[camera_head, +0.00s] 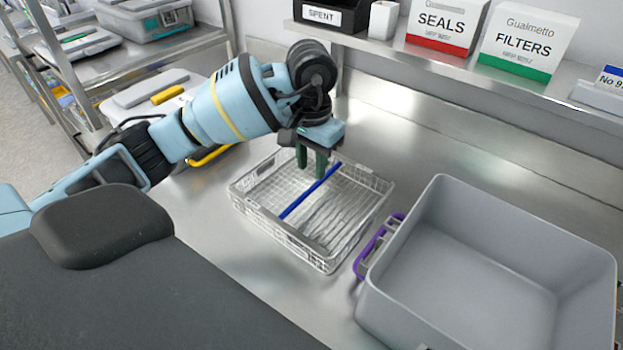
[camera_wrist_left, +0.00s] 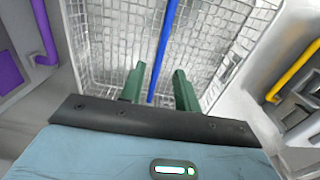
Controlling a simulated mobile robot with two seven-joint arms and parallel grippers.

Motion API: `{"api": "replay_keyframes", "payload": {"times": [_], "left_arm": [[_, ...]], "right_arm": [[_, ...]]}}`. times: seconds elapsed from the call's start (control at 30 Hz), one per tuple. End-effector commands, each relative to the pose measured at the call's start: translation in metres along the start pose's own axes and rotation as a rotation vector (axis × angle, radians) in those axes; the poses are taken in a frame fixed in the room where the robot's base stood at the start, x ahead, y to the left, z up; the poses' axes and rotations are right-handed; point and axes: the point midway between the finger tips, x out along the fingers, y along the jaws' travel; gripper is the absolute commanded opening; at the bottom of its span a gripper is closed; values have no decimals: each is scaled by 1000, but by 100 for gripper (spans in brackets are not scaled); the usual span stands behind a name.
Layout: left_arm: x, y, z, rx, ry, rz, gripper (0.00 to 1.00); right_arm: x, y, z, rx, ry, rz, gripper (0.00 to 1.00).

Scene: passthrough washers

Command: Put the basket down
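The wire basket (camera_head: 262,220) appears to rest level on the steel counter, left of the grey tub. A straight blue bar (camera_head: 306,195) spans it. My left gripper (camera_head: 311,165) is over the far side of the basket, pointing down, with its green fingers apart. In the left wrist view, the open fingers (camera_wrist_left: 158,88) stand either side of the blue bar (camera_wrist_left: 164,50), with gaps on both sides. The basket mesh (camera_wrist_left: 110,40) lies beyond them. The exact height of the fingertips above the bar is hard to tell. My right gripper is out of view.
The grey tub (camera_head: 480,260) with a purple handle (camera_head: 372,250) stands close to the basket's right side. A shelf at the back holds a SEALS box (camera_head: 445,25), a FILTERS box (camera_head: 525,45) and a black SPENT bin (camera_head: 325,15). Counter behind the basket is clear.

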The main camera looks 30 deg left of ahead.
Motion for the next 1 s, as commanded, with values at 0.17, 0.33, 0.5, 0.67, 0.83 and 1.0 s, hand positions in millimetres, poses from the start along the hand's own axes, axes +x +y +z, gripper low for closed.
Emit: {"api": "replay_keyframes", "payload": {"times": [0.17,0.33,0.5,0.67,0.83,1.0], "left_arm": [[-28,0,0,1,1,-1,32],[-40,0,0,0,-1,0,32],[-42,0,0,0,-2,0,32],[-42,0,0,0,-2,0,32],[-42,0,0,0,-2,0,32],[-42,0,0,0,-2,0,32]], "right_arm": [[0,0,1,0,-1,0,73],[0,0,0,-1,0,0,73],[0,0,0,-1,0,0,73],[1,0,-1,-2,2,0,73],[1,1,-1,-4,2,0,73],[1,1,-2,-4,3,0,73]]}}
